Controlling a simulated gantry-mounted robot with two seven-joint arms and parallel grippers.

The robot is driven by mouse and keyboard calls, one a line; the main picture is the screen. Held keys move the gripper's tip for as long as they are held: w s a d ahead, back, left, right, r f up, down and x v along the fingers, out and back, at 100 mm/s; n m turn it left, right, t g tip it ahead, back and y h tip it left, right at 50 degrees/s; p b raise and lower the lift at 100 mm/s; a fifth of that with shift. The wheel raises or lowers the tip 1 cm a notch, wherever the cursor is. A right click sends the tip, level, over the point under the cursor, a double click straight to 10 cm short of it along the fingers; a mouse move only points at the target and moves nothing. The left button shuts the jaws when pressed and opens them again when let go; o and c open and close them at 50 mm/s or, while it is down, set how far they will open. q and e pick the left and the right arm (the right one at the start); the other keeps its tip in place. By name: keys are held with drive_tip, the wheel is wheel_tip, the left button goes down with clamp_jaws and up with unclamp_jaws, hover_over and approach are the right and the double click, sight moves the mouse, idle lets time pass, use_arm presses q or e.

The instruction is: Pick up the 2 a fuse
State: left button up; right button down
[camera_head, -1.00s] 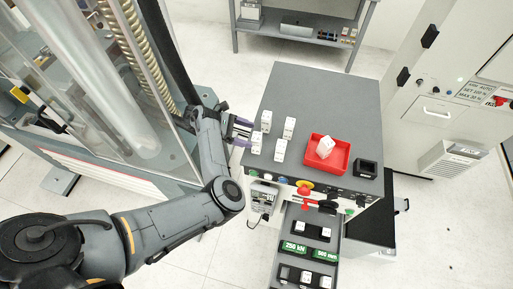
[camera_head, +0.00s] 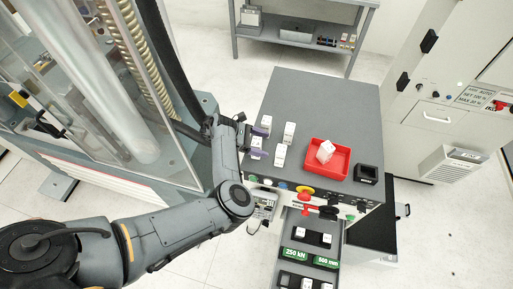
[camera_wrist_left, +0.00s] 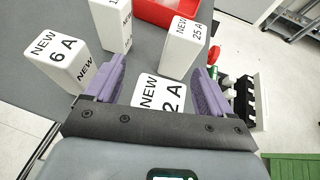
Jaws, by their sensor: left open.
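The 2 A fuse (camera_wrist_left: 158,94) is a white block with a black "NEW 2 A" label. It stands on the grey cabinet top, in the head view at the left edge (camera_head: 256,143). My left gripper (camera_head: 259,142) is open, its purple fingers on either side of this fuse. In the left wrist view the fuse shows between the finger bases, with visible space on both sides; its lower part is hidden by the gripper body. My right gripper is not in view.
The 6 A fuse (camera_wrist_left: 58,60), the 25 A fuse (camera_wrist_left: 182,48) and another white fuse (camera_wrist_left: 116,25) stand close by. A red tray (camera_head: 343,170) holds a white block. A black holder (camera_head: 367,174) sits at right. An open drawer with fuses is below the cabinet's front edge.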

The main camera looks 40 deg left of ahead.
use_arm(q)
drive_tip(key=c, duration=1.2)
drive_tip(key=shift+r, duration=0.2)
